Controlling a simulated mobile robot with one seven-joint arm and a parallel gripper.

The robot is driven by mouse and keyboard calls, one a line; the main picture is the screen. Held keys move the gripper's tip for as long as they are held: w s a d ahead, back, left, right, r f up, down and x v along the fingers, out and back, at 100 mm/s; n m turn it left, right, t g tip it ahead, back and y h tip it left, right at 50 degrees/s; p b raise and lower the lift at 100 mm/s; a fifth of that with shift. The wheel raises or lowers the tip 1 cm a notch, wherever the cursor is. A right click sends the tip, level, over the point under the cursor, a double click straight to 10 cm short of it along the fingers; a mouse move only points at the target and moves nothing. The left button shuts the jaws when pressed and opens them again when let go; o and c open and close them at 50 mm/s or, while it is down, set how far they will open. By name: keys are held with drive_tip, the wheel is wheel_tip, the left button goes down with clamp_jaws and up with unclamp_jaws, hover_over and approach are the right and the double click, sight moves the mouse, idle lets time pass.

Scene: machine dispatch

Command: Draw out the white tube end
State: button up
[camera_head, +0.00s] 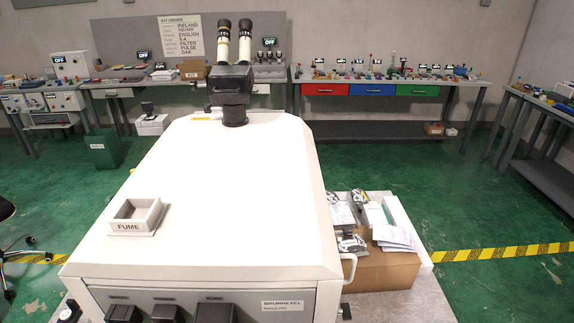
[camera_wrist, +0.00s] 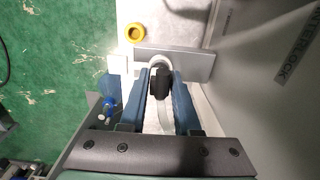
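In the wrist view my gripper (camera_wrist: 161,84) has its two blue fingers on either side of a black fitting (camera_wrist: 160,84). The fitting fills the gap between the fingertips, so the fingers look shut on it. The white tube (camera_wrist: 160,61) curves over the far side of this fitting, in front of a grey plate. A pale strip also runs back between the fingers towards the palm. Where the tube leads beyond the plate is hidden. My gripper and the tube do not show in the head view.
In the wrist view a grey plate (camera_wrist: 190,63) stands just past the fingertips, and a panel marked INTERLOCK (camera_wrist: 285,60) is close on the right. A yellow ring (camera_wrist: 135,32) and a blue fitting (camera_wrist: 108,105) are at the left. Green floor (camera_wrist: 60,50) lies beyond.

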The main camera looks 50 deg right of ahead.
clamp_jaws()
drive_tip(key=shift+r, duration=0.2)
drive_tip(key=shift+r+p, duration=2.75)
drive_tip(key=shift+p, duration=0.3)
drive_tip(key=shift+r, duration=0.1)
drive_tip(key=shift+r+p, duration=1.25)
drive_tip(key=shift+p, duration=0.1)
